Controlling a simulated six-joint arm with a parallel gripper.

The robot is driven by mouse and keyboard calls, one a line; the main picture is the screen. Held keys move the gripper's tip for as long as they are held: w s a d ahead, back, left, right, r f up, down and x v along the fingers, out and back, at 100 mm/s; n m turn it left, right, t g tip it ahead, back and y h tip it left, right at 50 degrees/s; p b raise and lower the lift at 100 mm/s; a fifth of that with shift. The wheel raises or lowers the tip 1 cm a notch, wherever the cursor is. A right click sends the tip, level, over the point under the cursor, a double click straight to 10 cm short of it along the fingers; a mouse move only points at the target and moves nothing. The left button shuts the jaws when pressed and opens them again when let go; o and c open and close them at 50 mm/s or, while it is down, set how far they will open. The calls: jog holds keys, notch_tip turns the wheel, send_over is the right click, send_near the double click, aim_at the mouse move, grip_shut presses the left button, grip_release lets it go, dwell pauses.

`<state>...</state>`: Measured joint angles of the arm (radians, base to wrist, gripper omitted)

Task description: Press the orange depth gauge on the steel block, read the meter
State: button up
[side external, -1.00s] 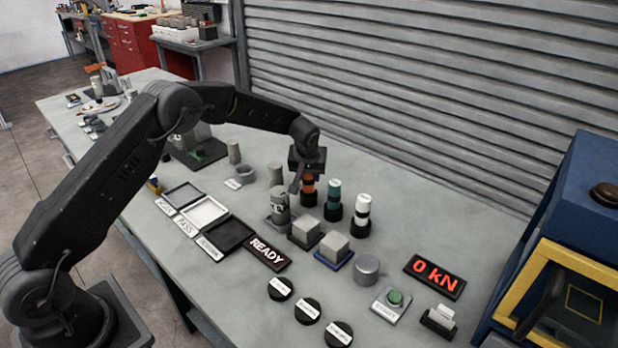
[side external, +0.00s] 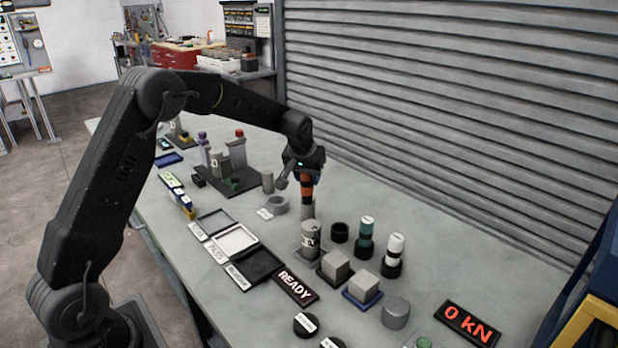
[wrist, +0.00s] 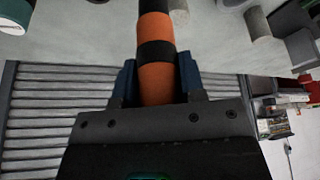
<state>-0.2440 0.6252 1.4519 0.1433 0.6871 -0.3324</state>
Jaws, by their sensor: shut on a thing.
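My gripper (side external: 306,172) is shut on the orange depth gauge (side external: 307,186), which has black bands and hangs upright above the table. In the wrist view the gauge (wrist: 155,48) stands between two blue jaw pads. Its lower end overlaps a grey cylinder (side external: 308,209) in the side view; I cannot tell whether they touch. Two grey blocks (side external: 335,265) (side external: 364,286) sit on dark and blue bases in front; which is the steel block is unclear. The display (side external: 468,324) reads 0 kN in red.
An empty black holder (side external: 340,232) stands beside teal (side external: 366,234) and white (side external: 395,250) tools in holders. A labelled grey cylinder (side external: 311,238), a round steel piece (side external: 396,312), and a READY sign (side external: 296,286) are nearby. Open trays (side external: 237,240) lie left.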

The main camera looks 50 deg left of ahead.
jog(key=s+d+m+g+h, duration=0.1)
jog(key=s+d+m+h, duration=0.2)
jog(key=d+m, duration=1)
jog(key=s+d+m+h, duration=0.2)
jog(key=d+m+h, duration=0.15)
jog(key=d, duration=1.85)
jog(key=shift+y, duration=0.35)
jog(key=shift+f, duration=2.7)
jog(key=shift+f, duration=0.55)
notch_tip(320, 180, up, 7)
